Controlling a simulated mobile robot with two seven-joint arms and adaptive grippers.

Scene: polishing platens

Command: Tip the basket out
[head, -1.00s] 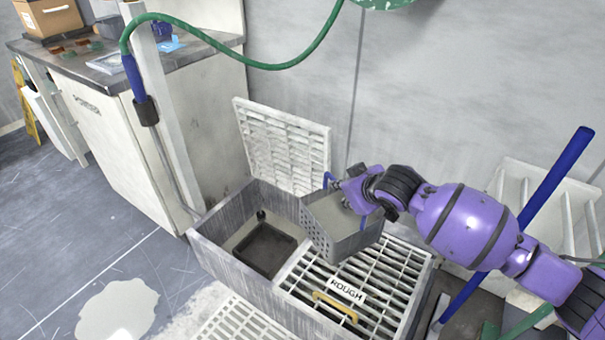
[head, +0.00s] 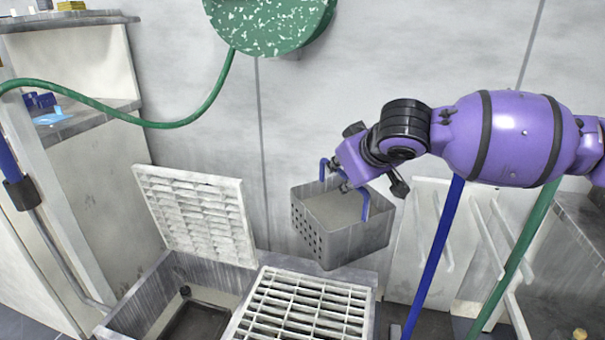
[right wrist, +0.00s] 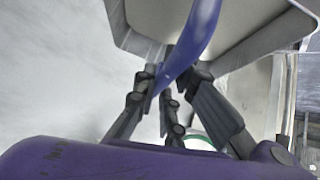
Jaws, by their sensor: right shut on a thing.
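In the right wrist view the blue handle (right wrist: 195,45) runs between the fingers, and the basket's rim (right wrist: 240,57) is just beyond. The inside looks pale; I cannot tell whether anything lies in it. The sink (head: 140,303) below has an open left bay with a dark drain tray. My left gripper is not in view.
A white grating (head: 305,308) covers the sink's right bay. Another white grate (head: 200,215) leans against the wall behind the open bay. A green hose (head: 180,122) hangs at upper left. A white rack (head: 440,215) and blue and green poles stand at the right.

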